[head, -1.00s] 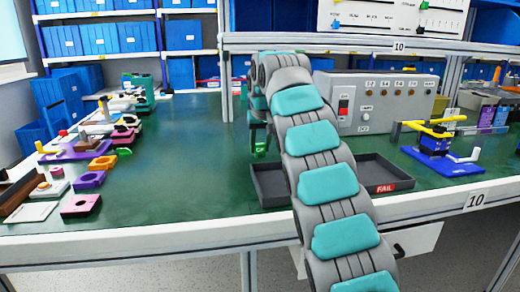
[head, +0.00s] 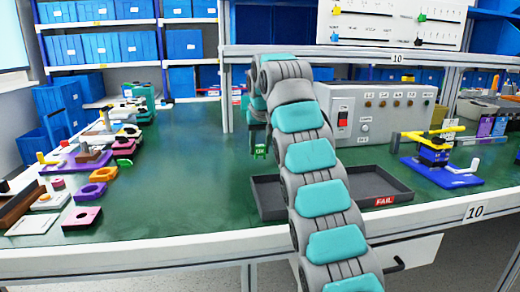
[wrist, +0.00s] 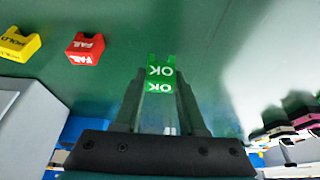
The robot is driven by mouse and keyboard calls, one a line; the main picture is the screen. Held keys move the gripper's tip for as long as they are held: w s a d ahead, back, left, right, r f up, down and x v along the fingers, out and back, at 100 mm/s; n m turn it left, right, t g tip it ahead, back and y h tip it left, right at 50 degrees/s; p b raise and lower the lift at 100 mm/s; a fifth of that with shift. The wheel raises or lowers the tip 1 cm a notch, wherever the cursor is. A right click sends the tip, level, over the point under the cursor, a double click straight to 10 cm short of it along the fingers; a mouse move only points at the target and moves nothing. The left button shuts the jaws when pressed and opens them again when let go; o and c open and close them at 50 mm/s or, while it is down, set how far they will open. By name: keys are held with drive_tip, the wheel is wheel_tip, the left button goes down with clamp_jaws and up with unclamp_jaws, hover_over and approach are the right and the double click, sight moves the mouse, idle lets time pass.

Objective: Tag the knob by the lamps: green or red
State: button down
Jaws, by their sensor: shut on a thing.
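My gripper (wrist: 160,108) is shut on a green OK tag (wrist: 160,80), held above the green bench top. In the head view the tag (head: 260,151) hangs below the end of my arm, behind the fail tray (head: 385,200). The grey test box (head: 400,118) stands right of my arm, with a red switch (head: 343,118) and a row of several small lamps (head: 397,102). I cannot tell whether any lamp is lit. A blue fixture (head: 440,170) with a yellow clamp arm stands to the right. A dark part sits in it; I cannot tell whether it is the knob.
A red FAIL tag (wrist: 86,48) and a yellow HOLD tag (wrist: 18,44) lie on the bench in the wrist view. Mixed parts (head: 90,170) crowd the bench's left side. The bench between them and my arm is clear. A shelf post (head: 226,95) rises behind.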

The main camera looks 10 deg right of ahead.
drive_tip(key=shift+s+d+b, duration=0.25)
drive_tip(key=shift+s+b, duration=0.2)
drive_tip(key=shift+s, duration=0.05)
drive_tip(key=shift+s+d+b, duration=0.25)
drive_tip(key=shift+s+b, duration=0.2)
drive_tip(key=shift+s+d+r+b, duration=0.25)
drive_tip(key=shift+s+b, duration=0.15)
drive_tip(key=shift+s, duration=0.15)
drive_tip(key=shift+s+d, duration=0.15)
drive_tip(key=shift+s, duration=0.2)
drive_tip(key=s+d+b, duration=0.1)
drive_tip(key=s, duration=0.2)
drive_tip(key=s+d+r, duration=0.1)
drive_tip(key=s+d, duration=0.1)
drive_tip(key=s, duration=0.2)
drive_tip(key=s+d+b, duration=0.1)
drive_tip(key=s+d, duration=0.1)
drive_tip(key=s, duration=0.1)
drive_tip(key=shift+s+d+r+b, duration=0.15)
drive_tip(key=shift+s+b, duration=0.2)
drive_tip(key=shift+s, duration=0.05)
